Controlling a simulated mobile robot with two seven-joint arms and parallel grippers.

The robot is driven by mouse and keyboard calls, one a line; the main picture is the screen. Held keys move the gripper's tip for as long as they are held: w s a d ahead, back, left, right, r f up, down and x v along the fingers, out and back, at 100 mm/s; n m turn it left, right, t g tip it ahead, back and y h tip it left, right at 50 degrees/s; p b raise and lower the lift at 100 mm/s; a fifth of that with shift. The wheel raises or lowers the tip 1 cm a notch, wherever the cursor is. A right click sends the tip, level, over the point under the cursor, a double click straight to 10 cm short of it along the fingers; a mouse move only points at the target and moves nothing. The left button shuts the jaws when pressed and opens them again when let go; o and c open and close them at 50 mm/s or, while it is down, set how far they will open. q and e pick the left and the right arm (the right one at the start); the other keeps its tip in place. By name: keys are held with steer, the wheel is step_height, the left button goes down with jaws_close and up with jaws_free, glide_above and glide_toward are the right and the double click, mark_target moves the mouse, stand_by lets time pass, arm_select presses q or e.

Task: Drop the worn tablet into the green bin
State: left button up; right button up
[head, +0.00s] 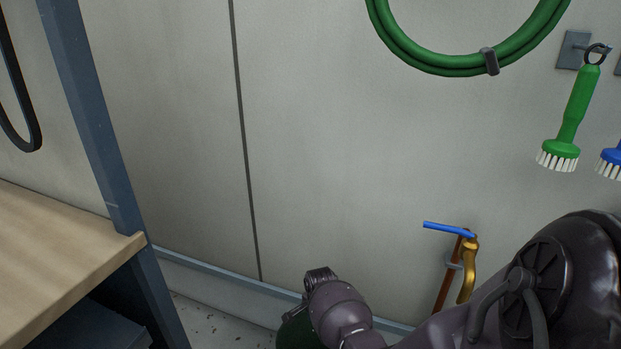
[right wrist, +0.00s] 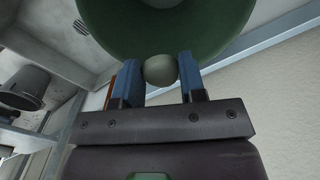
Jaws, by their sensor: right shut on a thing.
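In the right wrist view my right gripper (right wrist: 160,62) has its two blue fingers shut on a rounded grey-green thing, which looks like the worn tablet (right wrist: 160,71). The green bin (right wrist: 215,32) shows as a wide dark green round shape just beyond the fingertips. The tablet overlaps the bin in this view; I cannot tell the gap between them. In the head view a small dark green part of the bin (head: 294,333) shows beside my right wrist. The right fingers and the tablet are hidden there. My left gripper is not in view.
A wooden-topped bench (head: 60,262) with a blue-grey post (head: 95,120) stands at the left. A green hose (head: 440,65) and a green brush (head: 573,115) hang on the wall. A brass tap (head: 468,265) with a blue handle is near my right arm.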

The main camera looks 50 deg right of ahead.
steer(key=shift+s+f+b, duration=0.25)
steer(key=shift+f+b, duration=0.25)
steer(key=shift+f, duration=0.75)
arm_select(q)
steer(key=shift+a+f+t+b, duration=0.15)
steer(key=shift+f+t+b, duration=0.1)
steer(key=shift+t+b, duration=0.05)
arm_select(e)
steer(key=shift+w+f, duration=0.15)
steer(key=shift+f, duration=0.2)
steer(key=shift+w+r, duration=0.1)
steer(key=o, duration=1)
steer(key=shift+c, duration=0.2)
steer(key=shift+r, duration=0.3)
step_height(320, 180, up, 9)
steer(key=p, duration=0.5)
steer(key=shift+w+r, duration=0.15)
steer(key=shift+r, duration=0.5)
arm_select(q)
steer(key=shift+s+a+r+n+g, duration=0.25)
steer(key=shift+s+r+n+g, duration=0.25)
arm_select(e)
steer(key=shift+s, duration=0.2)
